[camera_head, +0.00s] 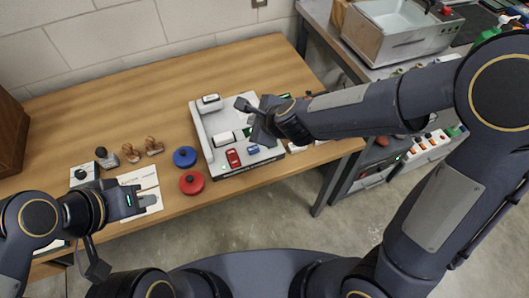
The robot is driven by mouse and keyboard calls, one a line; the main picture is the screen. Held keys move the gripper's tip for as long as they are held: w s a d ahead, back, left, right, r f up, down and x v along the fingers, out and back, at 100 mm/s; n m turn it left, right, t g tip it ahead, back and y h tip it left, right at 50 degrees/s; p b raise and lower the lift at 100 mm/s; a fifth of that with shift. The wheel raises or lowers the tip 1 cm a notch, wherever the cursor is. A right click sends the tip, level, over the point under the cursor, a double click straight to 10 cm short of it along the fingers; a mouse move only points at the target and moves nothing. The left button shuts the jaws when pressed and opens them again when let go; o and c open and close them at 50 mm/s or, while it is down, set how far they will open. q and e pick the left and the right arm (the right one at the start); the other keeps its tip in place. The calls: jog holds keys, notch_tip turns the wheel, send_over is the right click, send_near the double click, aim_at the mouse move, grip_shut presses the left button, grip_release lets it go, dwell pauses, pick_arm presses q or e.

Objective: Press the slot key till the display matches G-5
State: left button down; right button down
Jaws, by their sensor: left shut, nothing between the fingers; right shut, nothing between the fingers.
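A white tray-like unit (203,146) lies on the wooden table, with a red toy car (233,158), a small blue piece (253,149) and white cylinders on it. I cannot make out a slot key or a readable display; part of the unit is hidden behind my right gripper. My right gripper (241,103) is shut and empty, over the upper right part of the unit; I cannot tell whether it touches anything. My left gripper (146,200) is shut and empty, over white paper (142,179) near the table's front edge, left of the unit.
A blue round object (184,157) and a red one (192,182) lie left of the unit. Wooden-handled stamps (131,153) and a small pale box (84,174) are further left.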

aim_at(256, 151)
jog(key=shift+f+m, duration=0.4)
jog(key=shift+f, duration=0.05)
notch_tip(256, 151, down, 9)
jog(key=b, duration=0.8)
jog(key=shift+r+b, duration=0.1)
jog(key=shift+b, duration=0.25)
dwell(1.4)
jog(key=shift+f+b, duration=0.4)
jog(key=shift+f+b, duration=0.45)
jog(key=shift+f, duration=0.05)
dwell(0.5)
jog(key=shift+r, duration=0.15)
jog(key=shift+r+p, duration=0.75)
jog(key=shift+p, duration=0.15)
